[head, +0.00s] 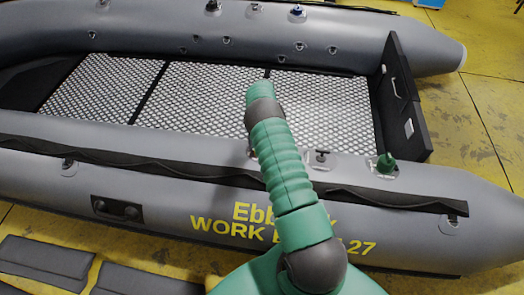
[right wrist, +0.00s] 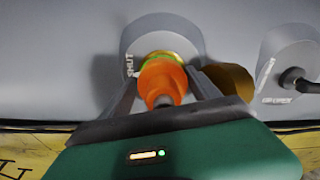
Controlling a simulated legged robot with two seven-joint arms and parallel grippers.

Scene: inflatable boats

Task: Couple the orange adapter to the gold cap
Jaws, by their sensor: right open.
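In the right wrist view, the orange adapter (right wrist: 160,82) sits between the two fingers of my right gripper (right wrist: 160,92), which are open on either side of it. Its far end meets a yellow-green ring (right wrist: 160,57) on a round grey valve base (right wrist: 150,32) marked SHUT. A gold disc (right wrist: 232,78), which looks like the gold cap, shows partly behind the right finger, beside the adapter and apart from it. I cannot make out the adapter or gold cap in the head view. My left gripper is not in view.
A second grey valve base (right wrist: 290,60) with a black fitting stands at the right in the wrist view. The head view shows a grey inflatable boat (head: 110,165) with a metal mesh floor (head: 195,95), a green fitting (head: 386,163) on its near tube, and yellow floor around.

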